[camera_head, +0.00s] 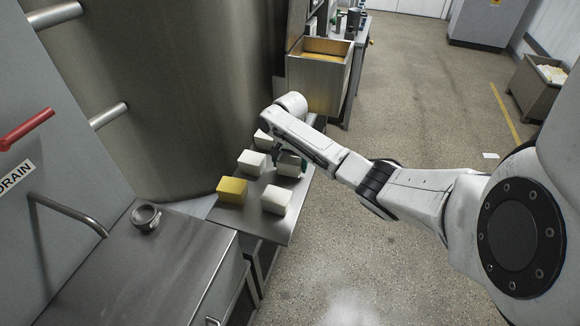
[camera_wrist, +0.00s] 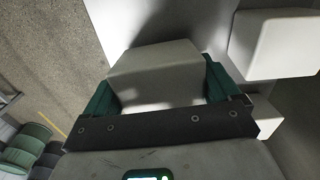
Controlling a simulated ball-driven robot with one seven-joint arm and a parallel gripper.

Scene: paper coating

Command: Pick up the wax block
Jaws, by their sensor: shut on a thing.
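Several pale blocks and one yellow block (camera_head: 231,190) sit on a small metal table (camera_head: 250,222). My gripper (camera_wrist: 158,88) is shut on a white block (camera_wrist: 150,62), with a green finger on each side of it. In the head view this held block (camera_head: 291,166) is at the table's right side, partly hidden by my gripper. I cannot tell whether it touches the table. Other white blocks are beside it: one to the left (camera_head: 251,162), one nearer (camera_head: 276,201) and one partly hidden behind (camera_head: 263,138). The pictures do not label which block is wax.
A large metal tank (camera_head: 170,80) stands close behind the table's left side. An open metal bin (camera_head: 318,75) with a yellow inside is beyond the table. A steel counter (camera_head: 150,270) holding a metal ring (camera_head: 146,217) is at the near left. Open floor (camera_head: 400,110) lies to the right.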

